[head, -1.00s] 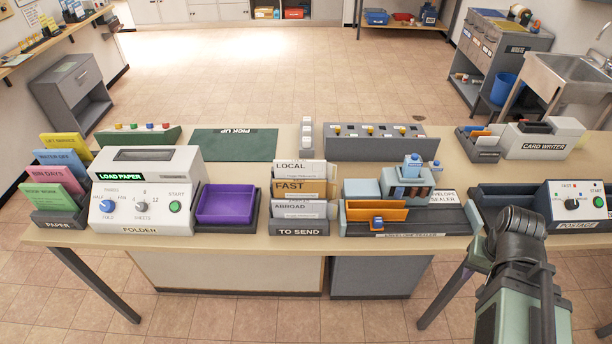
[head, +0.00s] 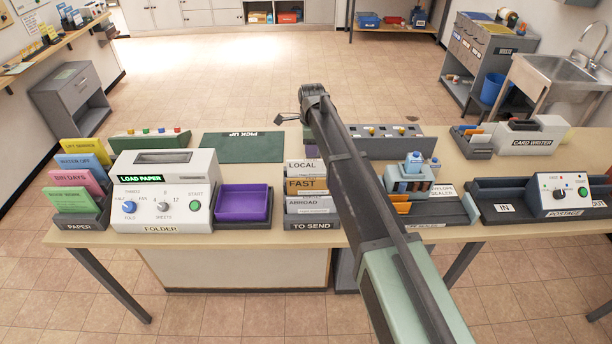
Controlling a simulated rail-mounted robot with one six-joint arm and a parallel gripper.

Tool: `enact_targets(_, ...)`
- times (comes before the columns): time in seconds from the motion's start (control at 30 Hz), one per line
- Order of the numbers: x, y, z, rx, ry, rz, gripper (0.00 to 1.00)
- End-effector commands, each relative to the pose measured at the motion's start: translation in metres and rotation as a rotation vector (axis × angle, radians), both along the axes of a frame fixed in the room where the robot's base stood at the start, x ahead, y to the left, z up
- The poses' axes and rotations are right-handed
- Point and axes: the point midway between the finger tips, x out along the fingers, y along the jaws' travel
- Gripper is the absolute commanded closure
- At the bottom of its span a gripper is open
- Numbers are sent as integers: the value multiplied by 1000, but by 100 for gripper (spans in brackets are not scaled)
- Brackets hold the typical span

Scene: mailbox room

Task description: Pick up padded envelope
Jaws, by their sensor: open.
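No item in view can be told for certain as the padded envelope. A rack marked TO SEND (head: 311,225) holds mail behind dividers labelled LOCAL, FAST and ABROAD. A tan piece (head: 307,186) stands in its FAST slot, but I cannot tell whether it is padded. My gripper (head: 284,120) is small in the view, open, with nothing seen in it. It appears near the back of the table, by the right end of the green PICK UP mat (head: 235,147). My arm crosses the view and hides part of the envelope sealer (head: 437,208) and the grey unit behind it.
The folder machine (head: 163,195), purple tray (head: 242,203) and paper rack (head: 82,215) fill the table's left side. The postage machine (head: 562,195) and card writer (head: 533,140) stand at the right. Open floor (head: 240,70) lies beyond the table.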

Motion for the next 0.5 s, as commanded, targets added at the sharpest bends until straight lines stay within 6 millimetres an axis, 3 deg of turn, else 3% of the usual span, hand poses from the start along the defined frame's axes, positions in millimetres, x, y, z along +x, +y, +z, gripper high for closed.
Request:
enact_targets(0.03, 0, 0, -22, 0, 0, 0, 57)
enact_targets(0.13, 0, 0, -42, 0, 0, 1, 57)
enact_targets(0.37, 0, -1, -47, 0, 0, 2, 57)
enact_targets(0.5, 0, 0, -73, 0, 0, 2, 57)
